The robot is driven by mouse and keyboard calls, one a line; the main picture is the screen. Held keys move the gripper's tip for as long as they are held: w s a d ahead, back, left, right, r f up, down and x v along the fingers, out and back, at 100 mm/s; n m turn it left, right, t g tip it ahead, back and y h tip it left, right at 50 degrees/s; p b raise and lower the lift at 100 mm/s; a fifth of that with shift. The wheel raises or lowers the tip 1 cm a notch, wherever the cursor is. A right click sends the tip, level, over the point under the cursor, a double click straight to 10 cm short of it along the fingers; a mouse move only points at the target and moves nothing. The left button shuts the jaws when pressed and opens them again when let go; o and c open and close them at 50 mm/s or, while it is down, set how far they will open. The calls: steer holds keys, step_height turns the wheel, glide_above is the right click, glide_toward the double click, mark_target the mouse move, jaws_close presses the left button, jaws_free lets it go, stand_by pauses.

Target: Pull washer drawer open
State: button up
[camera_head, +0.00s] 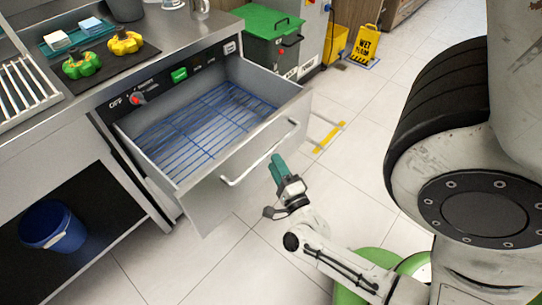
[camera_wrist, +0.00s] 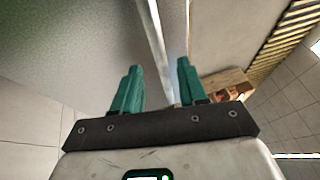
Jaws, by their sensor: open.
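The washer drawer (camera_head: 193,206) is pulled out from under the counter, with a blue wire rack (camera_head: 205,125) inside. Its pale bar handle (camera_head: 262,152) runs across the drawer's front. My gripper (camera_head: 278,162), with green fingers, is just in front of the drawer front, below and near the handle's right part. In the wrist view my gripper (camera_wrist: 160,78) has its fingers apart, with a grey panel on the left. A thin pale bar or edge (camera_wrist: 153,35) shows ahead between the fingers; I cannot tell whether it is the handle. Nothing is held.
The counter above holds a yellow pepper (camera_head: 125,42) and a green one (camera_head: 81,65). A blue bucket (camera_head: 52,227) stands on the lower shelf. A green-lidded bin (camera_head: 268,22) and a yellow wet-floor sign (camera_head: 366,44) stand behind. Tiled floor before the drawer is clear.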

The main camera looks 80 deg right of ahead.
steer(key=v, duration=0.5)
steer(key=shift+s+a+f, duration=0.1)
steer(key=shift+s+a, duration=0.1)
steer(key=shift+a, duration=0.1)
stand_by(0.4)
